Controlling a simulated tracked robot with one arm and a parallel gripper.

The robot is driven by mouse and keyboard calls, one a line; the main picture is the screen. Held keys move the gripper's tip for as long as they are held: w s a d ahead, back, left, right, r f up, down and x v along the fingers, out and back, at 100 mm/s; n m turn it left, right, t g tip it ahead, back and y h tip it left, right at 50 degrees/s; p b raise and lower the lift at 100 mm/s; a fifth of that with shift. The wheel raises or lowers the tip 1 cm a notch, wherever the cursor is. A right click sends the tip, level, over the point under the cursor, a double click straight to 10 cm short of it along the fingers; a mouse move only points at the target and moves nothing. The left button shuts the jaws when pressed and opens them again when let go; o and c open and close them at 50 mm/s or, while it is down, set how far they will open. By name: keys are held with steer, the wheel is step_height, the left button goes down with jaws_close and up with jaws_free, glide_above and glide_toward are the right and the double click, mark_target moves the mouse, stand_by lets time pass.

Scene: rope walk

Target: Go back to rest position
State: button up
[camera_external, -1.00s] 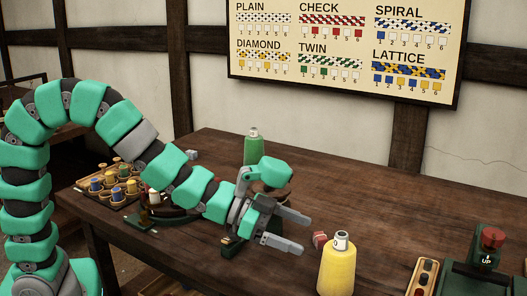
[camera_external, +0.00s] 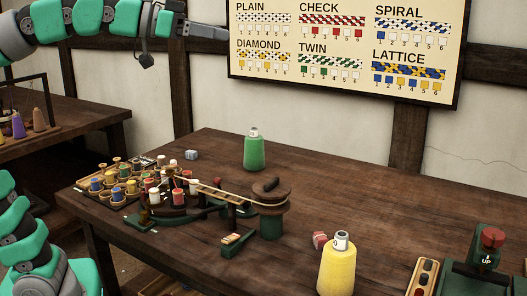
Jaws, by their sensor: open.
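My gripper (camera_external: 205,32) is high at the upper left, in front of the wall and well above the table. Its jaws are open and I see nothing between them. The arm's green segments reach in from the left edge, and its lower part stands at the bottom left. The dark wooden table (camera_external: 340,230) is below, and my gripper touches nothing on it.
A braiding device (camera_external: 270,222) with several bobbins stands at the table's left, beside a bobbin tray (camera_external: 107,198). A green bottle-like cone (camera_external: 254,152), a yellow one (camera_external: 336,268) and a red lever box (camera_external: 489,245) stand on the table. A pattern board (camera_external: 343,50) hangs behind.

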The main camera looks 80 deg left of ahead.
steer(key=shift+s+d+r, duration=0.1)
steer(key=shift+s+r, duration=0.2)
steer(key=shift+s, duration=0.05)
steer(key=shift+r, duration=0.1)
steer(key=shift+o, duration=0.4)
step_height(320, 180, up, 6)
steer(key=p, duration=0.6)
steer(key=shift+o, duration=1.4)
steer(key=shift+r+p, duration=0.25)
steer(key=shift+p, duration=0.2)
steer(key=shift+f, duration=0.1)
